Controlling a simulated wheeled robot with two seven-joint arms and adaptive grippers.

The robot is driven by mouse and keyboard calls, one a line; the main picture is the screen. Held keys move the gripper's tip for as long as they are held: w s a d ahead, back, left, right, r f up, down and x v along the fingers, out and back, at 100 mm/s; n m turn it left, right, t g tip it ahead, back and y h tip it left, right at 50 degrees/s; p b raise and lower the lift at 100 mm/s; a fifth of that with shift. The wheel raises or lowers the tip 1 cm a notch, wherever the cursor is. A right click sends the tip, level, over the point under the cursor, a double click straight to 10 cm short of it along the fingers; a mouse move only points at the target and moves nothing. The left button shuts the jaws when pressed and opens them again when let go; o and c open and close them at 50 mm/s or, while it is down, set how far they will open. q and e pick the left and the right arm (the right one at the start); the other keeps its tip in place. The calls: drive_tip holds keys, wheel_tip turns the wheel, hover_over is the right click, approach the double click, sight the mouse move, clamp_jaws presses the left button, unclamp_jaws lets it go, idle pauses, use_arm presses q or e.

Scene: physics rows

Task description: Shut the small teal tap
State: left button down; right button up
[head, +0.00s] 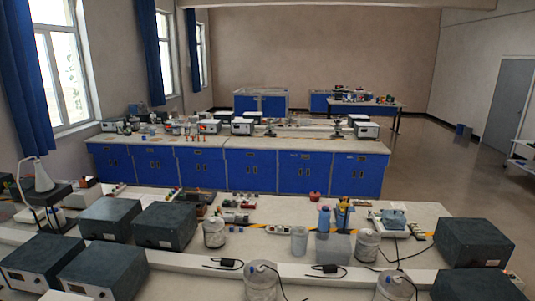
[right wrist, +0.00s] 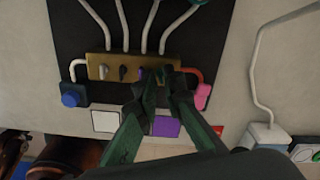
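In the right wrist view a brass bar (right wrist: 110,66) on a black panel carries a row of small tap handles. One handle is dark (right wrist: 122,72) and a purple one (right wrist: 143,73) sits farther right. The small teal tap cannot be made out clearly; a little green-teal shows near my fingertips, partly hidden by them. My right gripper (right wrist: 161,84) is at the bar's right part, its two dark green fingers apart with a gap between the tips. I cannot tell if they touch a handle. My left gripper is in neither view.
A blue knob (right wrist: 70,97) and a pink one (right wrist: 202,95) hang at the bar's ends. White pipes (right wrist: 143,25) rise above it. White (right wrist: 105,121) and purple (right wrist: 166,127) squares lie below. In the head view, dark boxes (head: 165,225) and jars crowd the near bench.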

clamp_jaws()
drive_tip(key=shift+m, duration=1)
drive_tip(key=shift+c, duration=0.2)
unclamp_jaws()
drive_tip(key=shift+m+p, duration=0.35)
drive_tip(key=shift+m, duration=0.55)
drive_tip(key=shift+o, duration=0.6)
drive_tip(key=shift+r+p, duration=2.05)
drive_tip(key=shift+r, duration=1.5)
drive_tip(key=shift+f, duration=0.1)
